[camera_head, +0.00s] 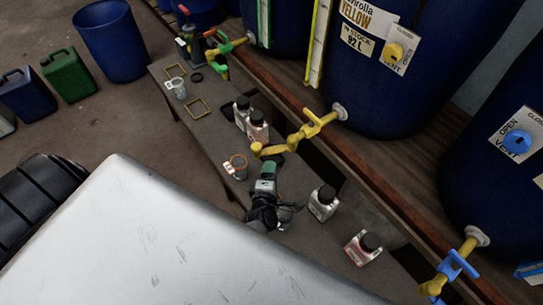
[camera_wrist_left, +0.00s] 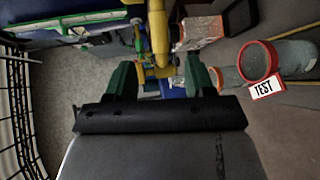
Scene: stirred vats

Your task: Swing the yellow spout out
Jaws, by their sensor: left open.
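The yellow spout (camera_head: 292,140) comes out of the blue vat labelled YELLOW (camera_head: 385,80) and reaches left over the bench, with a yellow tap handle (camera_head: 318,121) near the vat. My left gripper (camera_head: 276,158) is just below the outer end of the spout. In the left wrist view my left gripper (camera_wrist_left: 160,68) is open, its two green fingers spread apart. The yellow spout (camera_wrist_left: 158,30) shows beyond and between them, and I cannot tell whether they touch it. My right gripper is not in view.
A beaker with an orange rim (camera_head: 236,167) stands left of my gripper; its red-rimmed, TEST-tagged top (camera_wrist_left: 258,62) shows in the wrist view. Black-capped bottles (camera_head: 257,127) stand behind, others (camera_head: 323,203) to the right. A blue-handled spout (camera_head: 455,264) is at lower right.

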